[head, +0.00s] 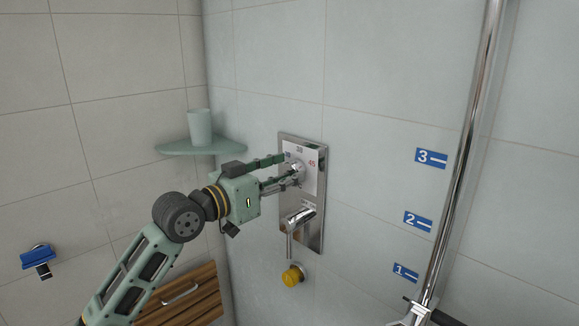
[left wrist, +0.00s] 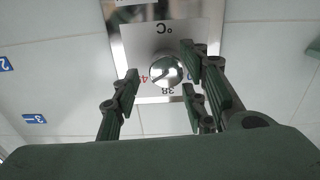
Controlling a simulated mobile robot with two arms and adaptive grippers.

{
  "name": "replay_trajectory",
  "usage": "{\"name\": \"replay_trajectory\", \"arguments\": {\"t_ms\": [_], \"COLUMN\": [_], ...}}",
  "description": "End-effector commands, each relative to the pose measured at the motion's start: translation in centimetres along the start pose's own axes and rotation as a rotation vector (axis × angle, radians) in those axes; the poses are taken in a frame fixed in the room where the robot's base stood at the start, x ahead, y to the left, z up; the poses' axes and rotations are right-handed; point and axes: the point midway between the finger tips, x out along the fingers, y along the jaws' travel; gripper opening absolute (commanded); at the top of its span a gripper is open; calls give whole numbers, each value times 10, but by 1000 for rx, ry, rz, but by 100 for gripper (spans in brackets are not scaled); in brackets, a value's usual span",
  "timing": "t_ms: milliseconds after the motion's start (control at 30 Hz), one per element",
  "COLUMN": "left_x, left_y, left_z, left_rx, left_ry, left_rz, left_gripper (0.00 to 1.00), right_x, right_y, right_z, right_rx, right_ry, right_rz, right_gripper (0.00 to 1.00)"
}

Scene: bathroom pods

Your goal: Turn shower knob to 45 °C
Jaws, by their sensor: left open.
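The shower knob (head: 297,168) is a small round chrome dial on a white temperature plate set in a metal wall panel (head: 314,240). The plate shows 38 above it and a red 45 to its right in the head view. My left gripper (head: 288,169) is open, its fingers reaching to the panel on either side of the knob. In the left wrist view the picture is upside down, and the knob (left wrist: 166,70) sits between the spread fingers (left wrist: 160,70); I cannot tell whether they touch it. The knob's pointer setting is not clear. My right gripper is not identifiable.
A chrome lever (head: 301,218) sticks out below the plate, with a yellow knob (head: 292,276) under it. A corner shelf (head: 205,148) with a cup (head: 199,127) is at left. A vertical chrome bar (head: 464,150) stands at right. A wooden seat (head: 182,304) is low.

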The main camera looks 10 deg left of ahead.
Motion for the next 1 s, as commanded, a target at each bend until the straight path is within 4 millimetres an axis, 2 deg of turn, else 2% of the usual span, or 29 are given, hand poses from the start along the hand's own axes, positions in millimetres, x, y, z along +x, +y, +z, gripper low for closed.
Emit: {"name": "replay_trajectory", "arguments": {"t_ms": [300,433,633,1000], "left_x": [-68,-88,-102,-102], "left_y": [0,0,2,2], "left_z": [1,0,0,-1], "left_rx": [5,2,2,2], "left_ry": [-5,-3,-2,-1], "left_rz": [-2,-1,1,2], "left_gripper": [40,40,40,40], "right_x": [0,0,0,0], "right_y": [0,0,0,0], "right_z": [0,0,0,0], "right_rx": [0,0,0,0], "right_ry": [0,0,0,0], "right_rz": [0,0,0,0], "right_gripper": [40,40,40,40]}}
